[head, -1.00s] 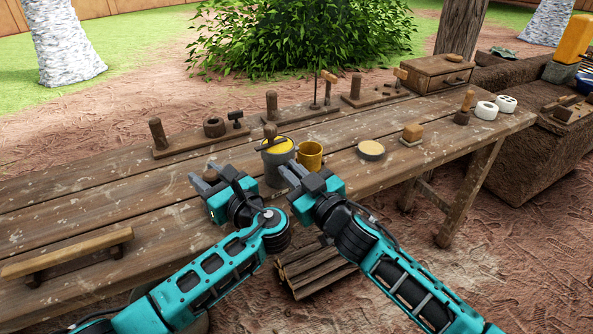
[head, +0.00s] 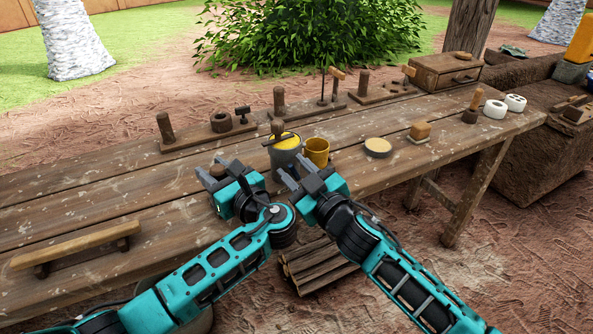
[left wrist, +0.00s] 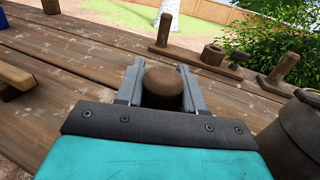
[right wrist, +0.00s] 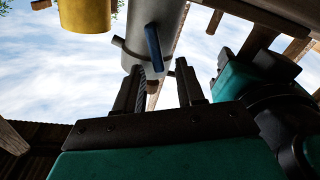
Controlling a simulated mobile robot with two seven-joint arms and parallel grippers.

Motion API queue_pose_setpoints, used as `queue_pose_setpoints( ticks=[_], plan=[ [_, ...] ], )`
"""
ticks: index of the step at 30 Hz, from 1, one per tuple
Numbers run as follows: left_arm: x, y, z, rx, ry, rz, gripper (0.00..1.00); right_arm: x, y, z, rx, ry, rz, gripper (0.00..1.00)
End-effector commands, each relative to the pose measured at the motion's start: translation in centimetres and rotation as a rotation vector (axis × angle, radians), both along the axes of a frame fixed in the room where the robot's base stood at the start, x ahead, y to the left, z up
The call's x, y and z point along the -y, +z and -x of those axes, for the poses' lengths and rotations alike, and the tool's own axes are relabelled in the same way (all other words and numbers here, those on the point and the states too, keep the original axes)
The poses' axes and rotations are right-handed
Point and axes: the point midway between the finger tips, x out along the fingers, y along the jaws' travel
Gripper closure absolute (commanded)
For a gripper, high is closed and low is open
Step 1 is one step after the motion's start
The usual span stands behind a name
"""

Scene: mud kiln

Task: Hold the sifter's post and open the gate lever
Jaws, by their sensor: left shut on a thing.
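A brown, round-topped post (left wrist: 164,86) stands between the fingers of my left gripper (left wrist: 163,82), which is shut on it. In the head view my left gripper (head: 213,170) is low over the table, left of a grey bucket-like vessel (head: 285,158) with yellow contents, apparently the sifter. The vessel also shows from below in the right wrist view (right wrist: 172,20), with a dark blue lever (right wrist: 153,47) on its side. My right gripper (right wrist: 158,92) is open, its fingers apart just below the vessel; in the head view it (head: 286,177) is at the vessel's front. Whether it touches the lever is unclear.
A yellow cup (head: 316,151) stands close right of the vessel. A round dish (head: 378,147) and a small block (head: 420,131) lie further right. Boards with posts line the back. A wooden bar stand (head: 80,245) is at left; the table between is clear.

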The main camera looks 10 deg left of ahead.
Motion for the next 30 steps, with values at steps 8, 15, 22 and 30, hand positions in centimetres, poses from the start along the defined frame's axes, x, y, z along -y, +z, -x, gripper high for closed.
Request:
queue_pose_setpoints(
  ticks=[8, 15, 22, 30],
  plan=[
    [0.0, 0.0, 0.0, -0.001, 0.0, -0.001, 1.0, 1.0, -0.1, 1.0, -0.002, -0.001, 0.0, 0.62],
    [0.0, 0.0, 0.0, -0.001, 0.001, -0.001, 1.0, 3.7, -0.2, 4.5, -0.003, 0.0, 0.001, 0.62],
    [0.0, 0.0, 0.0, -0.001, 0.0, -0.001, 1.0, 6.4, -0.1, 7.7, -0.002, 0.0, 0.001, 0.62],
    [0.0, 0.0, 0.0, -0.001, 0.0, -0.001, 1.0, 7.7, 0.0, 9.2, 0.0, 0.0, 0.0, 0.62]
  ],
)
